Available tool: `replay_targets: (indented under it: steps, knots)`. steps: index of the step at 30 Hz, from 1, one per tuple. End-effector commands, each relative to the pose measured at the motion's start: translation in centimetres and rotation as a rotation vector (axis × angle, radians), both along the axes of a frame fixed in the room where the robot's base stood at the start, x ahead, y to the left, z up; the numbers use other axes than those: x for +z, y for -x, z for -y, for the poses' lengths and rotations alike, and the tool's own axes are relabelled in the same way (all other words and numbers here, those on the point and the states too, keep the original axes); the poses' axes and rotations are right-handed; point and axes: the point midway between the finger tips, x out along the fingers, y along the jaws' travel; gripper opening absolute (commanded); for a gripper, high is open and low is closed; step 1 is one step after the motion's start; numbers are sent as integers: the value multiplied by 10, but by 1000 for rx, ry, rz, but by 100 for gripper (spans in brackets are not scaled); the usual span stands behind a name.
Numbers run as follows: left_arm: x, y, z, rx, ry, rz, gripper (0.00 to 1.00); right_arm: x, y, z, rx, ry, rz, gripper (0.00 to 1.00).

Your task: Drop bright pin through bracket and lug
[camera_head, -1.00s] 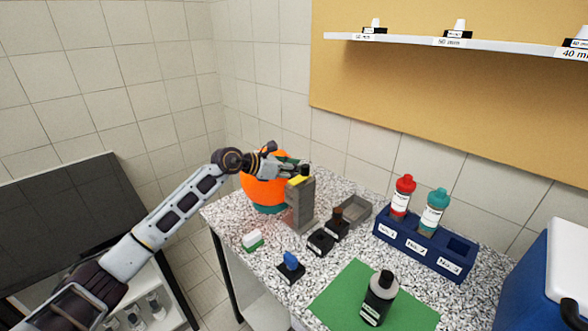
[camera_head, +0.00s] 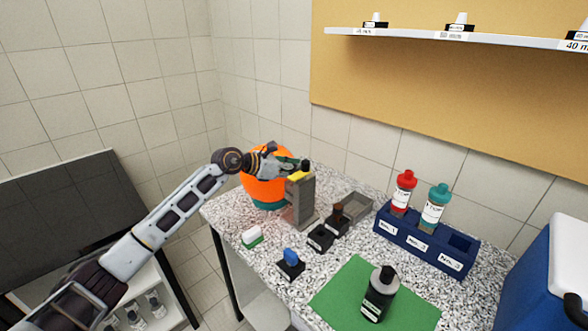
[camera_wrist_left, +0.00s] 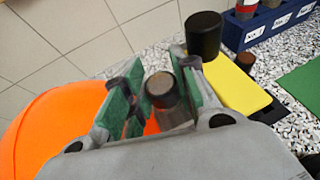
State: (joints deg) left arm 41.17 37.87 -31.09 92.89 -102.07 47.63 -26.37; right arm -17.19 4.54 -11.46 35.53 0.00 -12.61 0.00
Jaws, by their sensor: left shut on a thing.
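My left gripper (camera_head: 287,165) is at the top of a grey upright block (camera_head: 303,203) with a yellow piece (camera_head: 298,176) on top. In the left wrist view its green-padded fingers stand on either side of a dark-topped, shiny-sided pin (camera_wrist_left: 163,92), and it is shut on this pin. The pin's lower end is hidden, so I cannot tell whether it is in a hole. A black cylinder (camera_wrist_left: 203,35) stands just beyond the right finger, near the yellow piece (camera_wrist_left: 235,85). The bracket and lug holes are not visible. My right gripper is not in view.
A large orange round body (camera_head: 262,188) is close behind the gripper. Small dark blocks (camera_head: 320,238), a grey tray (camera_head: 357,205), a blue bottle rack (camera_head: 425,240) and a dark bottle (camera_head: 379,295) on a green mat (camera_head: 335,290) occupy the speckled counter.

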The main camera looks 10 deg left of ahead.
Motion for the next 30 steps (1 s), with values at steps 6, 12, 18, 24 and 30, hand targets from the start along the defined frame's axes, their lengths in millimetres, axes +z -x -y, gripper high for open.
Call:
replay_targets:
  steps: [6, 12, 18, 24, 30]
  knots:
    - [-1, 1, 1, -3, -1, -2, 52, 0, 0, 0, 0, 0, 0, 44]
    - [-2, 1, 2, -4, 0, -2, 53, 0, 0, 0, 0, 0, 0, 44]
    - [-2, 2, 2, -5, -2, -4, 53, 0, 0, 2, 1, 2, 0, 44]
    - [-1, 4, -1, -4, -1, -5, 53, 0, 0, 2, 1, 2, 0, 44]
    - [3, 11, -11, -3, -3, -4, 53, 0, 0, 1, 0, 1, 0, 44]
